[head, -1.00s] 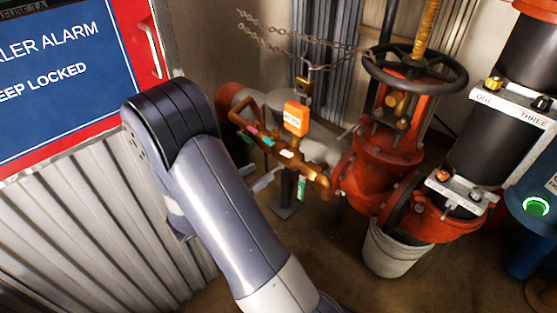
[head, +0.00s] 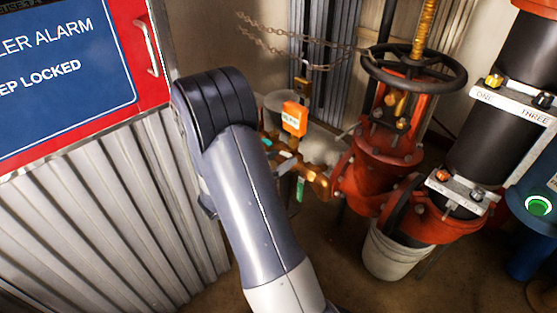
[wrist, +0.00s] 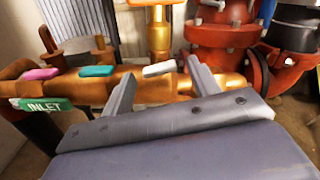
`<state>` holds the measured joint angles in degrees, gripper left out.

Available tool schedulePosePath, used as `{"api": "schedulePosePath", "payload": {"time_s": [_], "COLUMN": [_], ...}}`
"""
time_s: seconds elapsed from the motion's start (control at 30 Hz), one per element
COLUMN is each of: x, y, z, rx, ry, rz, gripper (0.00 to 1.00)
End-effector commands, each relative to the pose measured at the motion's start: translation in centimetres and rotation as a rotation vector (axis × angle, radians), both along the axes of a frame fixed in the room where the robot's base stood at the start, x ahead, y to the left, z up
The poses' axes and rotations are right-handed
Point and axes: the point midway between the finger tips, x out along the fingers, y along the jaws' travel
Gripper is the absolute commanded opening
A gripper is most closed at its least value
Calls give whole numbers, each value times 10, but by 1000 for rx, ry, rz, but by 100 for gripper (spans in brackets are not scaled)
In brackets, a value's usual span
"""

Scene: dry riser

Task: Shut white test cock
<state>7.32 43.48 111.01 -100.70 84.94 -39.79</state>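The white test cock handle (wrist: 159,69) lies along the top of the copper-coloured pipe body in the wrist view. My gripper (wrist: 161,72) has its two fingers spread, one to each side of the white handle in the picture. I cannot tell whether either finger touches it. A teal handle (wrist: 97,71) and a pink handle (wrist: 40,74) sit on the same body to the left. In the head view my arm hides the gripper and part of this pipework, and I cannot make out the white handle surely there.
A green INLET tag (wrist: 42,105) hangs at the left. An orange tag (head: 294,118) stands above the pipework. The red valve (head: 375,160) with its dark handwheel (head: 415,78) and a white bucket (head: 392,250) are to the right. A corrugated panel (head: 110,220) is at the left.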

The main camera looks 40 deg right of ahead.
Motion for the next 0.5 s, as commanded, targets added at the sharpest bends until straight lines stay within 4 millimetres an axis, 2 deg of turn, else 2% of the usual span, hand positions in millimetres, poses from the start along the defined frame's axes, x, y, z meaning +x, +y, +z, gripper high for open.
{"api": "schedulePosePath", "payload": {"time_s": [0.07,0.5], "x": [0,0], "y": [0,0], "z": [0,0], "rx": [0,0], "ry": [0,0], "rz": [0,0], "gripper": [51,15]}}
